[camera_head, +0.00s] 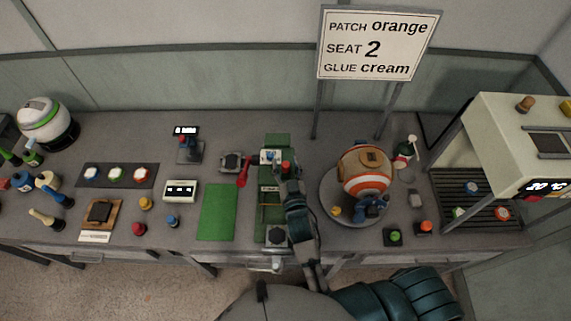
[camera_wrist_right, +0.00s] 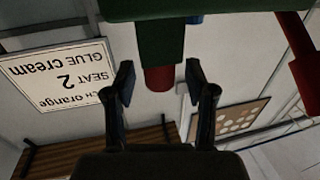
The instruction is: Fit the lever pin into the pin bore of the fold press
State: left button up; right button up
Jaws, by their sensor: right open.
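The fold press (camera_head: 277,143) is a long green frame in the middle of the bench. A red lever (camera_head: 243,170) stands at its left side; a red bar also shows at the right edge of the right wrist view (camera_wrist_right: 303,62). A short red cylinder, apparently the lever pin (camera_wrist_right: 160,78), juts from a dark green block (camera_wrist_right: 148,38) of the press. My right gripper (camera_wrist_right: 158,80) is open, its two fingers on either side of this cylinder with gaps. In the head view my right gripper (camera_head: 287,172) is over the press's right side. The pin bore is hidden. My left gripper is out of view.
A green mat (camera_head: 217,212) lies left of the press. A round turntable (camera_head: 330,205) with an orange-and-white ball (camera_head: 366,172) stands close at the right. A sign (camera_head: 378,45) rises behind on posts (camera_head: 316,110). A white display box (camera_head: 180,191) stands left.

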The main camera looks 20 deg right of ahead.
jog(key=shift+s, duration=0.1)
jog(key=s, duration=0.7)
jog(key=shift+s+a, duration=0.15)
jog(key=shift+a, duration=0.2)
jog(key=shift+f, duration=0.15)
